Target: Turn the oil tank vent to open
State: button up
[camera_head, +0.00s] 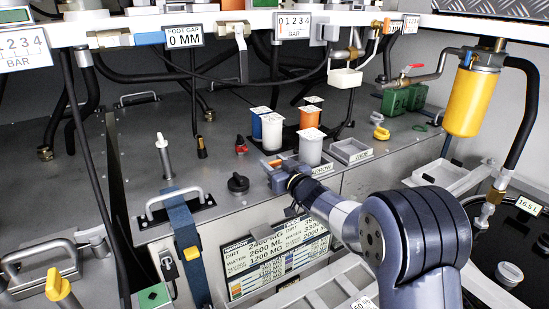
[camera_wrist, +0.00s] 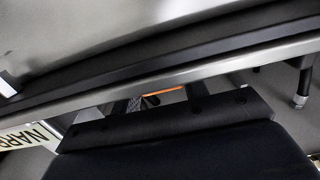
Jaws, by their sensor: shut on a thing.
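My gripper (camera_head: 274,167) is at the front edge of the grey tank top (camera_head: 215,160), beside a white cup and right of a black round cap (camera_head: 238,184). In the wrist view my gripper (camera_wrist: 160,98) is shut on a small part with an orange strip (camera_wrist: 163,91). Most of that part is hidden, and I cannot tell for sure that it is the oil tank vent. A yellow knob (camera_head: 381,133) stands farther right on the tank top. No readable label marks the oil vent.
White (camera_head: 311,147), blue and orange cups stand close behind my gripper. A small open tray (camera_head: 351,151) is to the right. A handle (camera_head: 173,200) and a blue strap (camera_head: 186,248) are at left. Hoses and a rail hang above.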

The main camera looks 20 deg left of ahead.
jog(key=shift+r, duration=0.2)
jog(key=o, duration=1)
jog(key=shift+f, duration=0.15)
jog(key=b+v, duration=0.3)
jog(key=v, duration=0.8)
jog(key=shift+w+a, duration=0.1)
jog(key=p+x, duration=0.3)
jog(key=x, duration=0.7)
jog(key=shift+a, duration=0.15)
jog(key=shift+w+a, duration=0.2)
jog(key=shift+a, duration=0.05)
jog(key=shift+f+b, duration=0.1)
jog(key=shift+b, duration=0.25)
jog(key=shift+d, duration=0.1)
